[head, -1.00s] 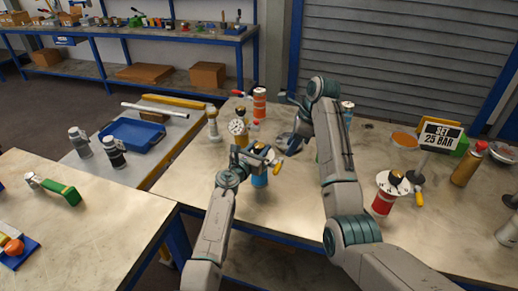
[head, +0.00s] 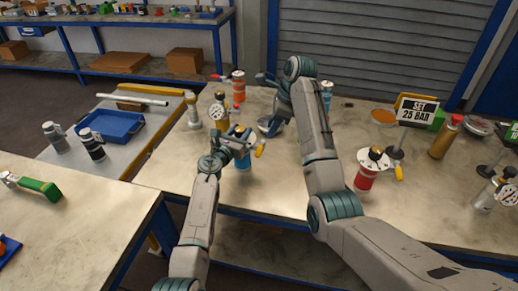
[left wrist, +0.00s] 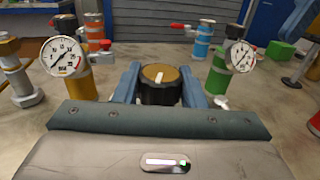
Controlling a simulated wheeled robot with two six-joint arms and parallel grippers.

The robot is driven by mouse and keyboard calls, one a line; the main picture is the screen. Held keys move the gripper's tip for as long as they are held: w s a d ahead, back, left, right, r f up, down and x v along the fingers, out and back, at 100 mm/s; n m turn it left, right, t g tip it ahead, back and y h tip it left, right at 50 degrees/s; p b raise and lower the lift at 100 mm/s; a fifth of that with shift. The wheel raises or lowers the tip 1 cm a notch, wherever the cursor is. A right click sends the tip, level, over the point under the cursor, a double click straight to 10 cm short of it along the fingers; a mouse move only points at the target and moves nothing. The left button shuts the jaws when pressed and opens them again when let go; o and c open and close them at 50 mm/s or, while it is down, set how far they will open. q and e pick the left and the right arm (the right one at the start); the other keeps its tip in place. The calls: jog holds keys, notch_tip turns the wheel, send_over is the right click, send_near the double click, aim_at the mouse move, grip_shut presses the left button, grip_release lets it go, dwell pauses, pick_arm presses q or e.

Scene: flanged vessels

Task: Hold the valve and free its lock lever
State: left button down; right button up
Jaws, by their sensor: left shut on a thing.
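A valve with a blue body (head: 243,161) stands upright on the workbench, near its front edge in the head view. A yellow-tipped lever (head: 260,150) sticks out to its right. My left gripper (head: 240,136) is shut around the valve's top. In the left wrist view, the valve's black knob with a tan top and white pointer (left wrist: 160,84) sits between the two blue fingers. The valve's body and lever are mostly hidden there. My right gripper (head: 280,106) is beyond its forearm, partly hidden, behind and right of the valve; its fingers are unclear.
A gold gauge vessel (head: 219,113) and an orange vessel (head: 238,87) stand behind the valve. A side table holds a blue tray (head: 112,125). Bare bench lies right of the valve.

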jog(key=shift+o, duration=0.4)
jog(key=n+t+y, duration=0.7)
jog(key=n+t, duration=0.3)
jog(key=n, duration=0.2)
send_near(260, 152)
jog(key=x, duration=1.1)
jog(key=shift+w+d+f, duration=0.2)
jog(key=shift+d+f, duration=0.1)
jog(key=shift+f, duration=0.05)
grip_shut()
